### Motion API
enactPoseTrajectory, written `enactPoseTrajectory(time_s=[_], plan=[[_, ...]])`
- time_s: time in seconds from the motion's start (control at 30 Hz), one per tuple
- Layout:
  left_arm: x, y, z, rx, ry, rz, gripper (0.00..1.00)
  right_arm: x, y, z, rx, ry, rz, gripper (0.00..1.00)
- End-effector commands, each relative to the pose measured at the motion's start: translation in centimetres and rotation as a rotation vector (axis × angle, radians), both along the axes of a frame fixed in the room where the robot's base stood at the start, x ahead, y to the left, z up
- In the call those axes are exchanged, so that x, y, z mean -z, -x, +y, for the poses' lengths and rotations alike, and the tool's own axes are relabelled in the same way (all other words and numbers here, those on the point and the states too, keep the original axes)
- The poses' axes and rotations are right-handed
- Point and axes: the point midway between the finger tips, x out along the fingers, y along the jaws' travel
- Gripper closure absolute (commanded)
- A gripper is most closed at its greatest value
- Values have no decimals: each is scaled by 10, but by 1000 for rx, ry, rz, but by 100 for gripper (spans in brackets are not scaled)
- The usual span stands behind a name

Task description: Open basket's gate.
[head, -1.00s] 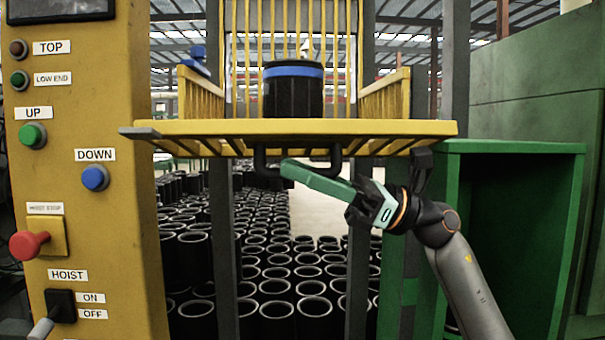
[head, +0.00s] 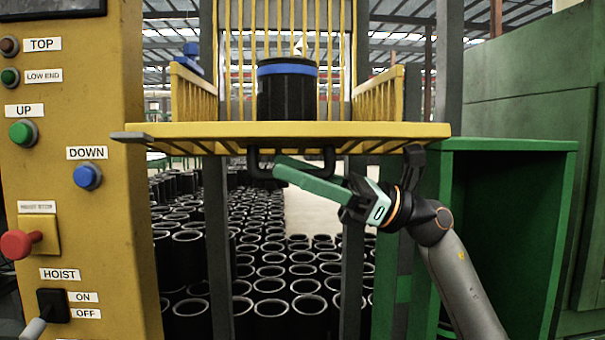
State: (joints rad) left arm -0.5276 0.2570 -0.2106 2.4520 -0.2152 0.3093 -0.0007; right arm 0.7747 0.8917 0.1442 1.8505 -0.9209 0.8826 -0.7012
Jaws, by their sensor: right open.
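The yellow barred basket (head: 178,95) stands in the middle of the head view. At its front, a yellow barred panel (head: 300,130), which looks like the gate, lies about flat, seen nearly edge-on. A black U-shaped handle (head: 252,165) hangs under the panel's front edge. My right gripper (head: 280,169) is open, with its green fingers pointing left across the handle just below the panel. I cannot tell whether they touch the handle. No object shows between the fingers. My left gripper is not in view.
A black sleeve with a blue band (head: 287,90) stands in the basket. A yellow control panel (head: 105,230) with buttons is at left. A green open cabinet (head: 510,146) is close to my right arm. Many black sleeves (head: 270,285) stand on the floor behind.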

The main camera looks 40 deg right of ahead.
Motion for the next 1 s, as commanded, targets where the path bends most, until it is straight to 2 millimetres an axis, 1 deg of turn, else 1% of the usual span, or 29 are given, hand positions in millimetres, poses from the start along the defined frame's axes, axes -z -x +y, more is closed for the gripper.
enactPoseTrajectory(time_s=[0.13,0.17,0.2,0.23,0.37,0.5,0.7,0.83,1.0], plan=[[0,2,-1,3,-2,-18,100,4,3,-8,2,-2,1,50],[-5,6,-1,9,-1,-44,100,6,5,-11,3,-3,1,50],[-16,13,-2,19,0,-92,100,8,7,-16,3,-3,3,50],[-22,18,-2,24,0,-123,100,10,9,-20,3,-2,2,50],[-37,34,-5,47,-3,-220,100,22,20,-43,4,-3,3,50],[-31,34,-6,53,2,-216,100,32,33,-67,3,-3,2,50],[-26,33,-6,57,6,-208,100,43,47,-93,1,-1,1,50],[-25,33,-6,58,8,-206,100,47,52,-101,1,-1,1,50],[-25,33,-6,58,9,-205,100,47,53,-104,0,-1,-1,50]])
